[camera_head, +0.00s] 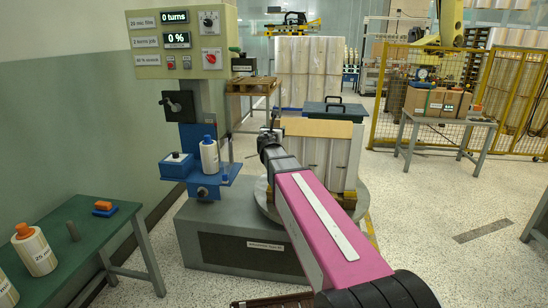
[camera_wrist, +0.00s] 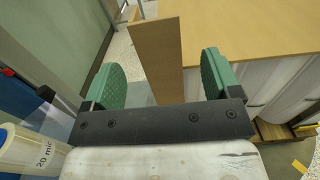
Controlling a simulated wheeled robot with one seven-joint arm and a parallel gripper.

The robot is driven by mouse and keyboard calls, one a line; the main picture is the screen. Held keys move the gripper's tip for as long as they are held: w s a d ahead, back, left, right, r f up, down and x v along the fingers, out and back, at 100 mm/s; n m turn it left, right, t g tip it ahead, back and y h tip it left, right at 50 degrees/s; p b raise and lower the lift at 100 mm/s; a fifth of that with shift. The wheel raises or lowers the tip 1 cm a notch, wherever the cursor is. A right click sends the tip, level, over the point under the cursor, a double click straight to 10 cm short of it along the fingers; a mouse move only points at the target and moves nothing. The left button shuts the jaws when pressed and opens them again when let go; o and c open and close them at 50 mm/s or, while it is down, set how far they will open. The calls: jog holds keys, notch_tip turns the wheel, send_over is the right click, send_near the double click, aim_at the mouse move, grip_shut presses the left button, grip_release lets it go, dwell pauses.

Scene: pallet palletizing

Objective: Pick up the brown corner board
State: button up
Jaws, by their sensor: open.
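The brown corner board (camera_wrist: 158,58) stands upright in the wrist view, beside the near corner of the load's tan top (camera_wrist: 250,45). My gripper (camera_wrist: 160,78) is open, with one green pad to the left of the board and one to the right. The board shows between the pads, with a visible gap on the left side. Its lower end is hidden behind the dark gripper bar. In the head view my gripper (camera_head: 270,130) is at the left edge of the wrapped load (camera_head: 338,160), and I cannot make out the board clearly there.
The load stands on the turntable of the wrapping machine (camera_head: 240,220). Its film roll (camera_head: 209,156) is close on the left and also shows in the wrist view (camera_wrist: 30,148). A green table (camera_head: 85,240) is at the left. A yellow fence (camera_head: 400,95) stands behind right.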

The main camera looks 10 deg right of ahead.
aim_at(275, 126)
jog(key=x, duration=0.6)
jog(key=shift+a, duration=0.1)
jog(key=shift+s, duration=0.15)
jog(key=c, duration=1.2)
